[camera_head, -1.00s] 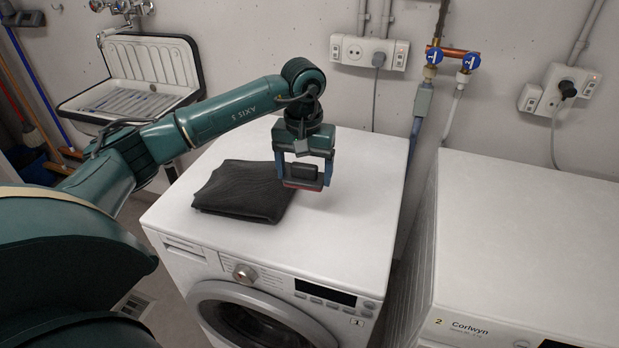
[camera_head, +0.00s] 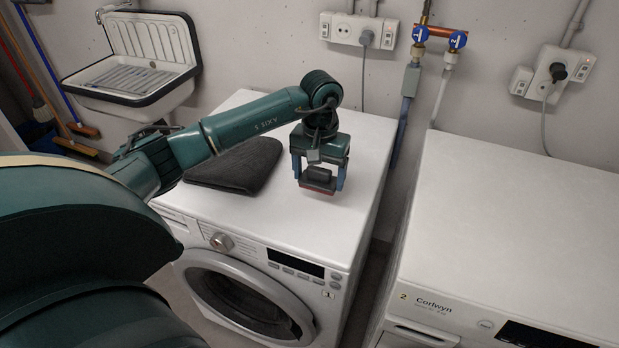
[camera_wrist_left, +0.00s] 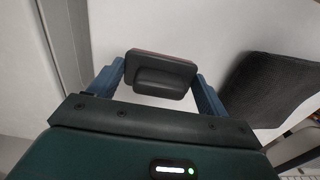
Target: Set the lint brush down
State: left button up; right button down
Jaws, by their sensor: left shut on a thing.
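The lint brush (camera_head: 319,184) is a small dark block with a dark handle on top and a reddish underside. My left gripper (camera_head: 318,178) is shut on it, with one blue finger at each side, above the white top of the left washing machine (camera_head: 266,220). The lint brush also shows between the fingers in the left wrist view (camera_wrist_left: 160,75). It hangs close to the machine's top; I cannot tell whether its underside touches. My right gripper is not in view.
A folded dark grey cloth (camera_head: 238,166) lies on the same machine, left of the brush and apart from it. A second white machine (camera_head: 510,240) stands to the right across a gap. Sink (camera_head: 140,80), sockets and pipes are at the wall. The machine's front right top is clear.

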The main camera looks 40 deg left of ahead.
aim_at(318, 204)
pick_arm(q)
notch_tip(318, 204, down, 6)
jog(key=shift+r+p, duration=0.25)
jog(key=shift+p, duration=0.15)
jog(key=shift+f+b, duration=0.25)
jog(key=shift+b, duration=0.1)
jog(key=o, duration=1)
jog(key=shift+r, duration=0.1)
